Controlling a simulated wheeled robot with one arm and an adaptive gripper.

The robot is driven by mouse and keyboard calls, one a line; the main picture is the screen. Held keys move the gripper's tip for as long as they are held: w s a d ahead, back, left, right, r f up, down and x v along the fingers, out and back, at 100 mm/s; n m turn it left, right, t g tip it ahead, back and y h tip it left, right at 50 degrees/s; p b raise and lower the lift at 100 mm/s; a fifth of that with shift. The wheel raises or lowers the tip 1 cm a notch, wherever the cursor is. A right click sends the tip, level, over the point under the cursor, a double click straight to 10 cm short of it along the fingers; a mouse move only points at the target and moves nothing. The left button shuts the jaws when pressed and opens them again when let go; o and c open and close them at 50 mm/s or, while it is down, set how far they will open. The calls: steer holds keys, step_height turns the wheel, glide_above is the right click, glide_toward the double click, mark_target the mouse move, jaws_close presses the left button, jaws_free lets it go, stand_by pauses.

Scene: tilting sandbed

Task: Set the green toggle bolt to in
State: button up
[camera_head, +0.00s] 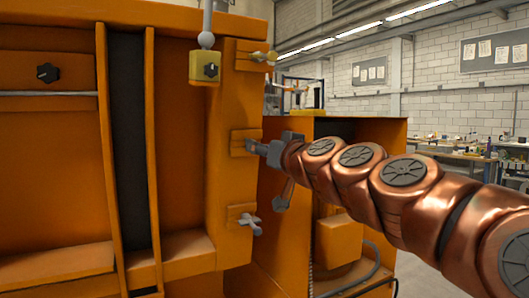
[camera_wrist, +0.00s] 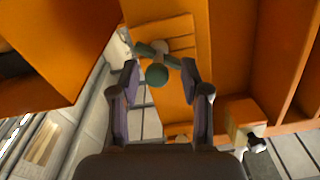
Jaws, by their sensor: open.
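The green toggle bolt (camera_wrist: 157,75) shows in the wrist view as a round green knob with a green crosspiece and a pale stem behind it, against an orange plate. My gripper (camera_wrist: 160,70) is open, with one finger on each side of the knob and gaps between them. In the head view my gripper (camera_head: 270,149) is at the middle plate (camera_head: 239,143) on the orange post, and I cannot make out the green bolt there.
A similar toggle with a brassy look (camera_head: 264,57) sits above, and a grey one (camera_head: 248,224) sits below on the same post. An orange cabinet (camera_head: 344,128) stands behind my gripper.

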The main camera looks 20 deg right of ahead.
steer(key=shift+r, duration=4.7)
